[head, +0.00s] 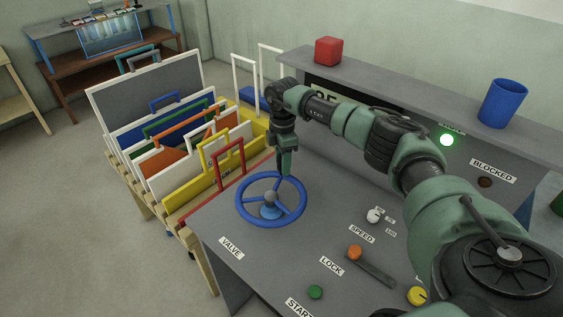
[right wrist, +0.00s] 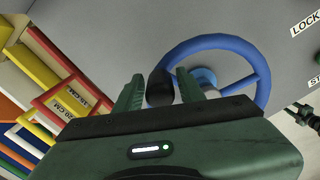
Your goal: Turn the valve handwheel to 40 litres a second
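The valve handwheel (head: 302,201) is a blue ring with spokes and a grey hub, on the grey console beside the VALVE label (head: 231,248). My right gripper (head: 285,172) points down at the wheel's far rim. In the right wrist view the handwheel (right wrist: 262,75) lies beyond the fingers. A dark upright knob (right wrist: 159,86) at its rim appears between the two fingertips of my right gripper (right wrist: 158,88), with small gaps showing on both sides. The gripper looks open. No flow reading can be made out; my arm hides part of the console's back panel. My left gripper is not in view.
Left of the console, a wooden rack (head: 147,204) holds coloured framed boards close to the wheel. The console has a white speed knob (head: 373,216), an orange lock knob (head: 355,252) and a green button (head: 315,292). A red cube (head: 328,51) and blue cup (head: 502,103) stand on its shelf.

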